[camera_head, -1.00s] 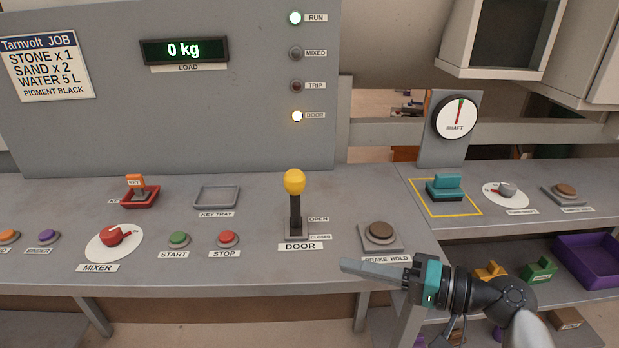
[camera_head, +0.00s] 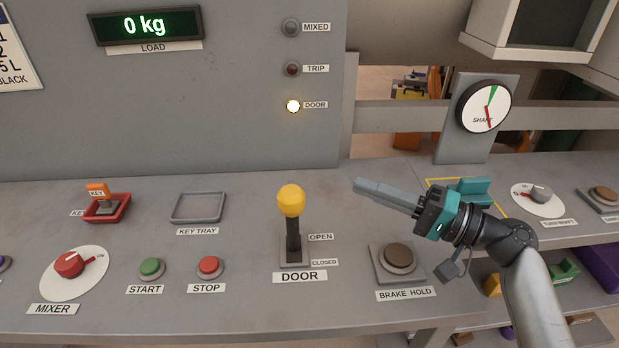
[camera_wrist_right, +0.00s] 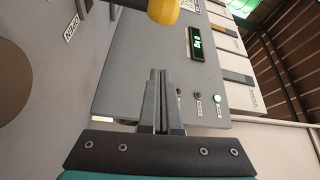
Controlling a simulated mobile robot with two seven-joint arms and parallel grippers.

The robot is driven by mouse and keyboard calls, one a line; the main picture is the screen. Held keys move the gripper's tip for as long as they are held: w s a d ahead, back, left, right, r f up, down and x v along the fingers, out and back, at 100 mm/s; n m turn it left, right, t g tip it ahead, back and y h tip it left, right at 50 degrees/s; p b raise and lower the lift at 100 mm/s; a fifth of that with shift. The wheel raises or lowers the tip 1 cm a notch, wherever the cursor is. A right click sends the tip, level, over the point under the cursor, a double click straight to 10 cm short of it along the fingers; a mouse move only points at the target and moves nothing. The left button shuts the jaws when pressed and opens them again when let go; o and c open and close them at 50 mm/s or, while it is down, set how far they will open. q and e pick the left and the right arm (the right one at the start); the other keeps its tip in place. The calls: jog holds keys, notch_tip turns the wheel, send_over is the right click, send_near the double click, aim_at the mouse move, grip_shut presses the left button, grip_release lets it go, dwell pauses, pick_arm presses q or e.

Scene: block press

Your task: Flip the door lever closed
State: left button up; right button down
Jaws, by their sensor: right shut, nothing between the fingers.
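The door lever (camera_head: 292,228) has a black stem and a round yellow knob. It stands nearly upright on its base plate, beside the OPEN and CLOSED labels, above the DOOR label (camera_head: 300,277). The yellow knob also shows at the top edge of the right wrist view (camera_wrist_right: 163,9). My right gripper (camera_head: 358,185) is shut and empty, to the right of the knob and apart from it, above the brake hold button (camera_head: 398,258). Its fingers point left toward the lever. My left gripper is not in view.
The stop button (camera_head: 209,267) and start button (camera_head: 150,268) lie left of the lever. The key tray (camera_head: 199,208) is empty. The red mixer knob (camera_head: 70,264) is at the left. A teal block (camera_head: 470,190) sits behind my right gripper. The grey panel rises behind the desk.

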aim_at(292, 223)
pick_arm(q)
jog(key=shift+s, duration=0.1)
pick_arm(e)
jog(key=w+a, duration=0.1)
jog(key=a, duration=0.8)
jog(key=shift+a, duration=0.25)
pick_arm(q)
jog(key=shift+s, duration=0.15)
pick_arm(e)
jog(key=shift+r, duration=0.1)
